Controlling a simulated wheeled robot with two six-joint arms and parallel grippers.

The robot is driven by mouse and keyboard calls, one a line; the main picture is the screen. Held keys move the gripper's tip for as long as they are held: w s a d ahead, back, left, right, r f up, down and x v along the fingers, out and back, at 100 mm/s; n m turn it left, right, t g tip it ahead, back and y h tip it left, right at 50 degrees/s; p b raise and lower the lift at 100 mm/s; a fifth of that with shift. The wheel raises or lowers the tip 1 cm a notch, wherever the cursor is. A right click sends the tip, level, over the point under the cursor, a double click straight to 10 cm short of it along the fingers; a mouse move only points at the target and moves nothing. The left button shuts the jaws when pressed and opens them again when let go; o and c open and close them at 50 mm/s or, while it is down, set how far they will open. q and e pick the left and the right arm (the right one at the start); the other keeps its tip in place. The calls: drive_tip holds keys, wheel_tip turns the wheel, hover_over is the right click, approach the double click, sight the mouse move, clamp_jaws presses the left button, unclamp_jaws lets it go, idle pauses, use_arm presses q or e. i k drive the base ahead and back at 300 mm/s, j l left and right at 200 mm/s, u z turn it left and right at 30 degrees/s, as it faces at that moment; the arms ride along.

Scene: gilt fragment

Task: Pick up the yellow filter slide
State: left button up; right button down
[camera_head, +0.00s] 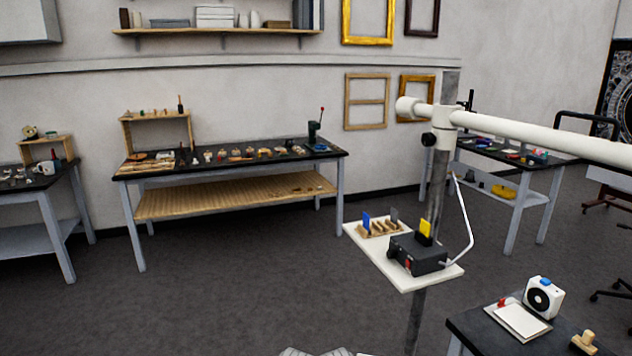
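The yellow filter slide (425,227) stands upright at the top of a black box-shaped device (418,252). The device rests on a white board (409,283) beside a grey pole. A wooden rack (379,228) stands behind and left of the device on the same board. It holds a blue slide (366,219) and a dark grey slide (394,214). The lower edge of the yellow slide is hidden at the device.
A grey pole (437,180) rises right behind the device, with a white horizontal bar (540,132) reaching right. A thin white cable (463,205) curves beside the device. A dark table (480,328) stands at lower right. Open floor (240,270) lies to the left.

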sight(425, 227)
drive_tip(key=i+j+z, duration=0.15)
drive_tip(key=i+z, duration=0.25)
drive_tip(key=i+j+z, duration=0.55)
drive_tip(key=z, duration=0.2)
